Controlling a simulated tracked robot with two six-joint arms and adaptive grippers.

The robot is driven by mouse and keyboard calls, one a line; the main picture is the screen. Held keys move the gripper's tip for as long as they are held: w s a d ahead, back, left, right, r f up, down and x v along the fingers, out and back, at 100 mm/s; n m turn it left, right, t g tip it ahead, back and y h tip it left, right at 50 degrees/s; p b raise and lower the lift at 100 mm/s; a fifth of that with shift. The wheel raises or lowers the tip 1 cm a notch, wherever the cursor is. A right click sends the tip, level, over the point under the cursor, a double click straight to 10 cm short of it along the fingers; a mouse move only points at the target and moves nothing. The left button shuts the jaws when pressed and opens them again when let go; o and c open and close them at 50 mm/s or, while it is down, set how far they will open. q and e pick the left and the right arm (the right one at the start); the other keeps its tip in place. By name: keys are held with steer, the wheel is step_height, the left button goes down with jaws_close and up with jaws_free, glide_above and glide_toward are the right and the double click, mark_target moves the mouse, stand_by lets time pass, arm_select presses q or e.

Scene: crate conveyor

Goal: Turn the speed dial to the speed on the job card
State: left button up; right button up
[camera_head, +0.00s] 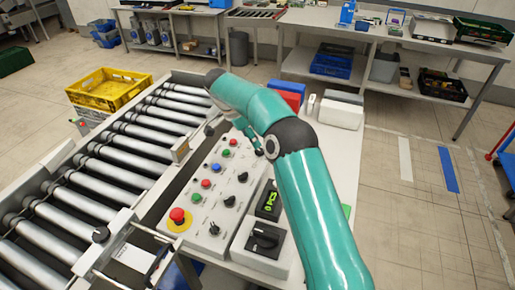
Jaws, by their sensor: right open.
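I cannot identify the job card for certain; a white sheet or plate (133,257) lies at the conveyor's near end. My right arm reaches in from the lower right, over the bench. My right gripper (257,147) is open beyond the dial, near the panel's far end, partly hidden by my arm. My left gripper is not in view.
The sloped control panel (201,222) carries a red emergency button (177,216), several coloured buttons and black knobs. A display (268,204) shows green characters. The roller conveyor (95,170) runs along the left, with a yellow crate (108,87) behind it. Open floor lies to the right.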

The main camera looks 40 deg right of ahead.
steer(key=shift+p+x, duration=0.55)
steer(key=shift+x, duration=2.6)
